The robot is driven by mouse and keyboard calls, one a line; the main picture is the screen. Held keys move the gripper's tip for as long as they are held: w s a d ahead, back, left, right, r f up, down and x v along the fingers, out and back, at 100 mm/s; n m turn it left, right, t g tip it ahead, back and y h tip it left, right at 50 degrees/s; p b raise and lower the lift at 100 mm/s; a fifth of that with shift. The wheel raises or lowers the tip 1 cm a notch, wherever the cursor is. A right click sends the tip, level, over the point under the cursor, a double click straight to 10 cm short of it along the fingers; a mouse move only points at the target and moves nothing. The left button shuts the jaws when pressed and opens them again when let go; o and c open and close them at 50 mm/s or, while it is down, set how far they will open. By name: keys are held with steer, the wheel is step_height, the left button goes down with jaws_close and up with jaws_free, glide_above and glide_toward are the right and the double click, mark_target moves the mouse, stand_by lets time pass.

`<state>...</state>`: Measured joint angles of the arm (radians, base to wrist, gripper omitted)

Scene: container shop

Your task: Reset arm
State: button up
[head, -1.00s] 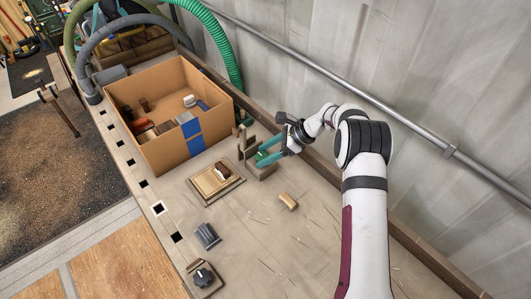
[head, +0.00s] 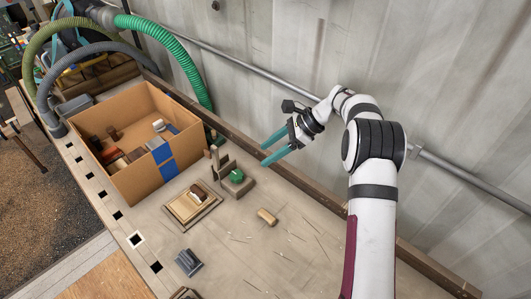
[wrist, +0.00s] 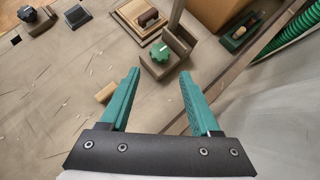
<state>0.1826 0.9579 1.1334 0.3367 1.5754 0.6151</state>
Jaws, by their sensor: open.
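My gripper (head: 266,154) has teal fingers and is raised above the back edge of the bench, near the metal wall. Its fingers are apart with nothing between them. They also show in the wrist view (wrist: 160,75). A wooden fixture (head: 228,177) with a green knob (head: 236,175) stands on the bench, to the left of and below the gripper in the head view. In the wrist view the green knob (wrist: 160,52) lies beyond the fingertips, clear of both.
An open cardboard box (head: 124,180) with blue tape holds several items. A wooden tray (head: 176,219) with a block on it, a small tan block (head: 267,216) and a grey piece (head: 188,262) lie on the bench. A pipe (head: 450,167) runs along the wall. The front bench is mostly clear.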

steer(key=s+r+n+h, duration=0.25)
steer(key=s+r, duration=0.25)
steer(key=s, duration=0.3)
steer(key=s+r+n+h, duration=0.1)
steer(key=s+r+n, duration=0.2)
steer(key=s+r, duration=0.35)
steer(key=s+d+f+n+h, duration=0.1)
steer(key=s+n+h, duration=0.1)
steer(key=s, duration=1)
steer(key=s+d+f+n+h, duration=0.1)
steer(key=s+n, duration=0.4)
steer(key=s, duration=0.7)
steer(key=shift+d+f+h, duration=0.35)
steer(key=shift+d+f, duration=0.2)
steer(key=shift+f, duration=0.1)
